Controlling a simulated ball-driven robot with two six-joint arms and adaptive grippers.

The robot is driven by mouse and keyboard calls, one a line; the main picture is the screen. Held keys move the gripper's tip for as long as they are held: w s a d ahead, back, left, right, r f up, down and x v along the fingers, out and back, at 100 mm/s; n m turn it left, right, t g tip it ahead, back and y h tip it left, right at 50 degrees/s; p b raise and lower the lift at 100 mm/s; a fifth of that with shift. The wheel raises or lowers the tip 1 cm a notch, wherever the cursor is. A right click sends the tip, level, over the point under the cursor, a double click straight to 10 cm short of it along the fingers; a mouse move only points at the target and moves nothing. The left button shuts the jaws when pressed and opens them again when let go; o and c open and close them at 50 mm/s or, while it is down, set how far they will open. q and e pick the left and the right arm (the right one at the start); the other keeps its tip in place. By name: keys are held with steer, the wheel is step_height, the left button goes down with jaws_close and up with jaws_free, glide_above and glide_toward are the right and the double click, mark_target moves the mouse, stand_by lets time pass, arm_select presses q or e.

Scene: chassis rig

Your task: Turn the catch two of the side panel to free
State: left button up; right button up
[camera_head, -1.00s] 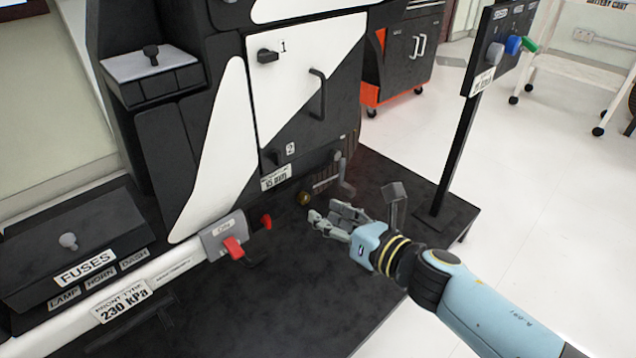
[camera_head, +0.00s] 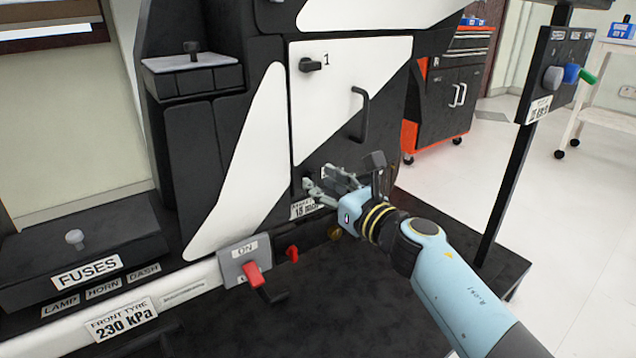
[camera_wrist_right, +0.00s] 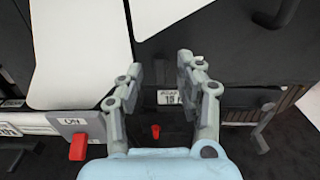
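The side panel (camera_head: 340,75) is black and white, with a dark handle and catch one (camera_head: 311,64) near its top left. My left gripper is not in view.
Below the panel are a size label (camera_head: 303,208), a red knob (camera_head: 292,253) and a red-handled switch (camera_head: 254,275) marked ON. A fuse box (camera_head: 80,245) stands at left. A post with coloured knobs (camera_head: 555,75) stands at right; a tool cabinet (camera_head: 450,95) stands behind.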

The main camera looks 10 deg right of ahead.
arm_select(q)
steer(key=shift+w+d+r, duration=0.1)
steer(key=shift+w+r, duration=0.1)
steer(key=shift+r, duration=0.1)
arm_select(e)
steer(key=shift+x, duration=0.95)
steer(key=shift+c, duration=0.4)
jaws_close()
